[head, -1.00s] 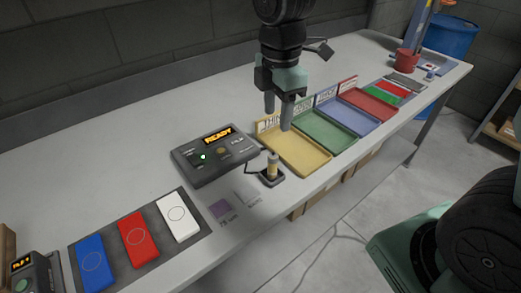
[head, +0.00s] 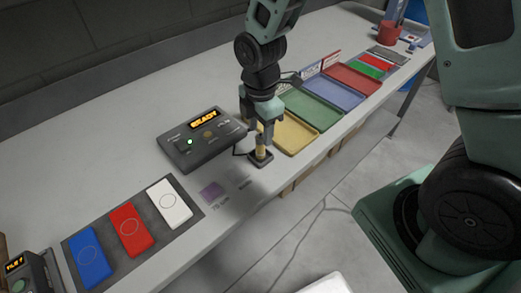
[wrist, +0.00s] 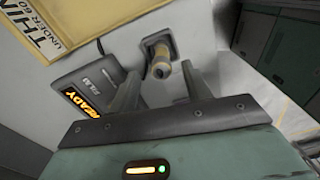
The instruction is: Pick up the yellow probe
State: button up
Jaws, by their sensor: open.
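The yellow probe (head: 261,152) stands upright in a small dark holder (head: 266,161) near the table's front edge, beside the grey gauge box. My gripper (head: 257,130) is open and low over the probe, pointing down, and hides its upper part in the head view. In the wrist view the probe (wrist: 163,68) appears end-on between the two spread fingers (wrist: 160,84), with visible room on either side. Its dark holder (wrist: 159,44) shows behind it.
The gauge box (head: 203,140) reads READY, close left of my gripper. A yellow tray (head: 298,140) lies just right, followed by green, blue and red trays. A dark mat with blue, red and white (head: 170,203) blocks lies front left. The table behind the box is clear.

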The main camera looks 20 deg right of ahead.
aim_at(260, 136)
jog(key=shift+s+f+p, duration=0.1)
jog(key=shift+f+p, duration=0.45)
jog(key=shift+f, duration=1.95)
grip_shut()
